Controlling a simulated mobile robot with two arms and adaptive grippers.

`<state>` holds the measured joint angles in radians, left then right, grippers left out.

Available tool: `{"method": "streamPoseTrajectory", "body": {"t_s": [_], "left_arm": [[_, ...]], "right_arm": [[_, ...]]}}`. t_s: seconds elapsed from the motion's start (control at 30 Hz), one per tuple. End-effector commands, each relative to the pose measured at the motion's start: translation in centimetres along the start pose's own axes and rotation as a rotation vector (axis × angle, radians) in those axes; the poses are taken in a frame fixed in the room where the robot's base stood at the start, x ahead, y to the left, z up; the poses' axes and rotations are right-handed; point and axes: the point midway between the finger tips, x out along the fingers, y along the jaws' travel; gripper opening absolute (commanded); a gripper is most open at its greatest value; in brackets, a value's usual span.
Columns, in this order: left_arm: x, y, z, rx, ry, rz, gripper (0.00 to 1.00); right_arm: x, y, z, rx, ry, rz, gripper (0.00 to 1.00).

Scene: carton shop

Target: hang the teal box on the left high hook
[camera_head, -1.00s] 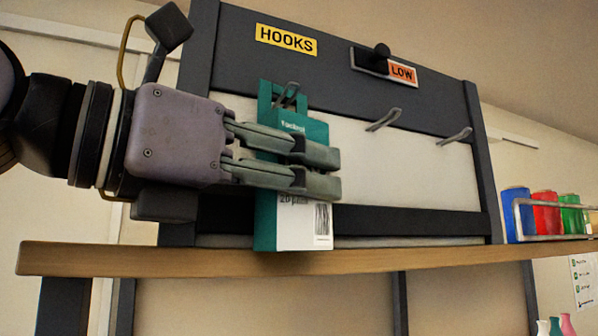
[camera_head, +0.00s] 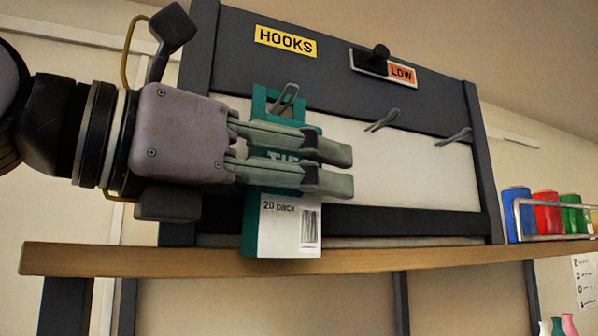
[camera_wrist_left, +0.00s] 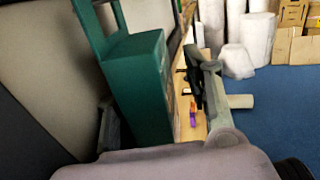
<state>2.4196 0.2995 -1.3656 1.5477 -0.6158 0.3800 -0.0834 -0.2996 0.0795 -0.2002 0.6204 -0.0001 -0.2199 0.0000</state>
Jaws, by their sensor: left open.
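The teal box (camera_head: 310,225) has a white lower front marked "20 pack" and a teal hang tab. It is slightly tilted in front of the board, its bottom overlapping the shelf edge in the picture. The left hook (camera_head: 285,97) shows within the tab's opening; I cannot tell whether it bears the box. My left gripper (camera_head: 350,168) is open, its fingers crossing in front of the box and hiding its middle. In the left wrist view the box (camera_wrist_left: 140,85) stands between the spread fingers, with one finger to its right. My right gripper is not in view.
The dark-framed board (camera_head: 340,60) carries a yellow "HOOKS" sign (camera_head: 286,41), a knob by a "LOW" label (camera_head: 402,74), a middle hook (camera_head: 383,120) and a right hook (camera_head: 455,136), both empty. A wooden shelf (camera_head: 400,256) runs below. Coloured spools (camera_head: 545,213) stand in a rack at right.

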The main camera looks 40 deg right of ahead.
Motion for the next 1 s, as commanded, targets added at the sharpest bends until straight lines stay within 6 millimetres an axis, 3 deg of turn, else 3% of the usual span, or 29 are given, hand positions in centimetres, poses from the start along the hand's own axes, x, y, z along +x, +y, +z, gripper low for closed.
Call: {"method": "streamPoseTrajectory", "body": {"t_s": [0.57,1.0], "left_arm": [[-0.9,0.5,0.1,-0.003,-0.005,0.009,0.51],[-9.4,0.0,0.1,0.0,-0.004,0.006,0.51]], "right_arm": [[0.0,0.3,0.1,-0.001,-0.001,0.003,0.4],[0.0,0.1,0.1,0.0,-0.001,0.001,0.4]]}}
